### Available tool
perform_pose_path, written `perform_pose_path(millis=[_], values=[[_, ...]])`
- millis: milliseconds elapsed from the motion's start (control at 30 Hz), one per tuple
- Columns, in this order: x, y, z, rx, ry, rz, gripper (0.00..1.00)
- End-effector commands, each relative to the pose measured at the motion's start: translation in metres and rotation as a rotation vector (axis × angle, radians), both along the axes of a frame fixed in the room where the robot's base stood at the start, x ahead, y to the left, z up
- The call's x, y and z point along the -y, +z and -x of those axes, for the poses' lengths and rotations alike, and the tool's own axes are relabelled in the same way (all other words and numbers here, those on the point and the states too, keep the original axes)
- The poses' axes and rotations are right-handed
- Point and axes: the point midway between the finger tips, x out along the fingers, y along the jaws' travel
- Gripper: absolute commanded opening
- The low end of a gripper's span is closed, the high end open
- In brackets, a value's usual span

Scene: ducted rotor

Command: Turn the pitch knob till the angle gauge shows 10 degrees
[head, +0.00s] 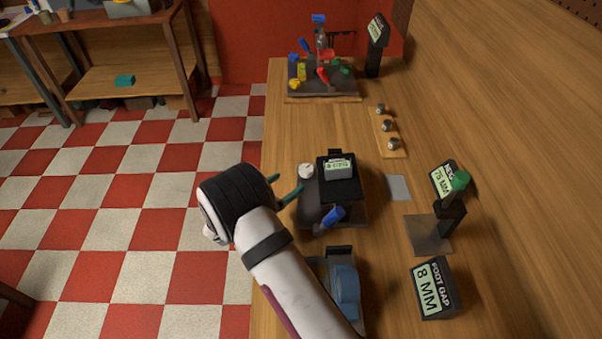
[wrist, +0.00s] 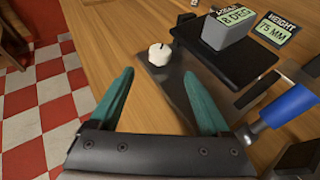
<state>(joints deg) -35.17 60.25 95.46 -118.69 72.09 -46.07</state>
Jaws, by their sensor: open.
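A white knob (head: 305,171) stands on the left side of a dark base plate (head: 313,213); I take it for the pitch knob. It also shows in the wrist view (wrist: 159,54), ahead of the fingers. The grey angle gauge (wrist: 228,25) sits on a black block beside it, and its display seems to read 8 degrees. The gauge also shows in the head view (head: 338,167), too small to read surely. My gripper (wrist: 158,75) is open and empty, its two teal fingers apart, short of the knob. It is left of the plate in the head view (head: 282,188).
A 75 MM display (head: 442,182) and an 8 MM foot gap display (head: 431,288) stand right. A blue part (head: 345,291) stands nearer.

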Motion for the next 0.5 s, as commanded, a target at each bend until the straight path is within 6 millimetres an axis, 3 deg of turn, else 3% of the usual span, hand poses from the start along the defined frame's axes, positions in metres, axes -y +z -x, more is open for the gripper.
perform_pose_path(millis=[200,500], values=[[0.029,-0.021,-0.041,0.000,-0.003,0.000,0.81],[0.045,-0.033,-0.065,-0.001,0.000,0.001,0.81]])
